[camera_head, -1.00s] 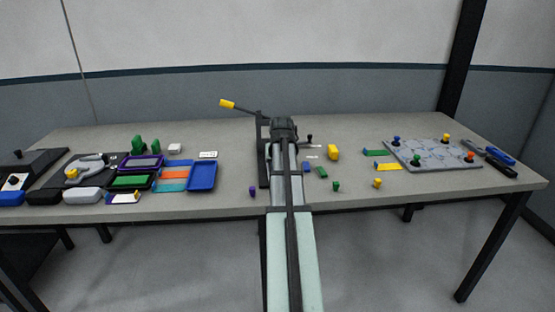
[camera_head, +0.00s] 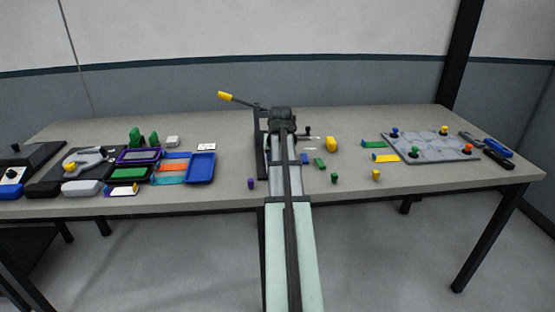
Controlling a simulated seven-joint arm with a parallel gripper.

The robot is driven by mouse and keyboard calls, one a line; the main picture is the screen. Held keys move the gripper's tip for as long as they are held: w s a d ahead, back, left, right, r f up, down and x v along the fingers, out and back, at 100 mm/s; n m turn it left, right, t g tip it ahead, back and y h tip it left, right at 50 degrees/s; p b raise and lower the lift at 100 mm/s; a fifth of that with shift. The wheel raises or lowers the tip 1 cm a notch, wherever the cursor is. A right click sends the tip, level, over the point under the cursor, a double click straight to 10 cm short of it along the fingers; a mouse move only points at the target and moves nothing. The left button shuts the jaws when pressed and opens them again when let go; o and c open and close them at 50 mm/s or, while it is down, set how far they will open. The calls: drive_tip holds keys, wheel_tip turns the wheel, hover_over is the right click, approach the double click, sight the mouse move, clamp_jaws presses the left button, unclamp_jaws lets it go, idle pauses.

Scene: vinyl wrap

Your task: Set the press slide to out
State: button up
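The press (camera_head: 261,145) stands mid-table, a dark upright frame with a dark head (camera_head: 282,120). Its lever, with a yellow handle (camera_head: 225,97), points up to the left. A long pale green panel (camera_head: 275,250) continues from there to the bottom of the picture. I cannot tell whether this panel belongs to the press or to my arm, so the slide's position is unclear. I cannot make out my gripper or its fingers.
Left of the press are a blue tray (camera_head: 201,168), colored strips and dark trays. Farther right is a grey board (camera_head: 437,147) with colored knobs. Bare tabletop (camera_head: 228,180) shows left of the press.

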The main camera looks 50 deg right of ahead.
drive_tip(key=v, duration=1.3)
idle(0.4)
